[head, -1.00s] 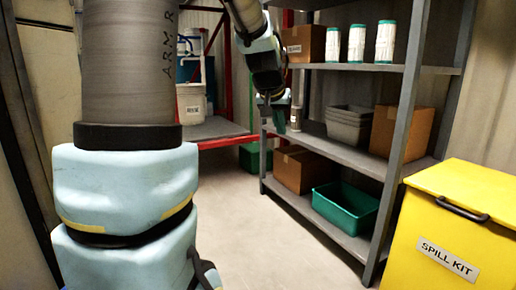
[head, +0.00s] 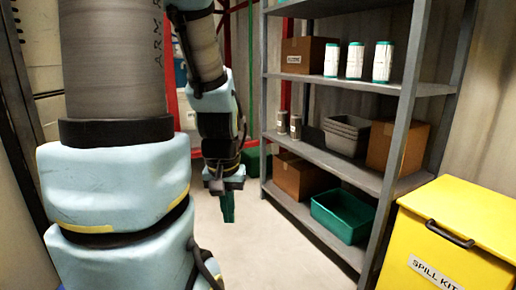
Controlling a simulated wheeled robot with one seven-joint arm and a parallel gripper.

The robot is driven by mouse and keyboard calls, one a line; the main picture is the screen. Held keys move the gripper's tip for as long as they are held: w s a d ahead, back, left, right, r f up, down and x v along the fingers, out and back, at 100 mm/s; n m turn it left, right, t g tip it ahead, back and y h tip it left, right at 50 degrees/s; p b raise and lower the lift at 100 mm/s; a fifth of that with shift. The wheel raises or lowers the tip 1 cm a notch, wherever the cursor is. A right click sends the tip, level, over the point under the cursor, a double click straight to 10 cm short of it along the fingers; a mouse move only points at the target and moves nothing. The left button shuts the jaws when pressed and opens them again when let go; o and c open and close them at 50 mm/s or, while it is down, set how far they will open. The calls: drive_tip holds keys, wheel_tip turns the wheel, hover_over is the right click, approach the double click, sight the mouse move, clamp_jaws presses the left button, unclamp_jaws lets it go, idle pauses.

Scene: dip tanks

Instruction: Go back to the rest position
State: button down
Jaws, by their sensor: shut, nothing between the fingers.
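My gripper (head: 227,208) hangs at the end of my arm in the head view, left of the grey shelf unit (head: 408,98). It points down with green fingertips close together, shut and empty. It is over open floor, apart from the shelf. Part of my own arm fills the left of the view.
The shelf holds cardboard boxes (head: 309,55), white canisters (head: 382,62), metal cans (head: 282,122), grey bins (head: 347,135) and a green tub (head: 345,213). A yellow spill kit box (head: 450,235) stands at the front right. Floor (head: 275,250) between my arm and the shelf is clear.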

wheel_tip(320, 180, up, 29)
drive_tip(key=p, duration=2.6)
drive_tip(key=shift+f, duration=0.2)
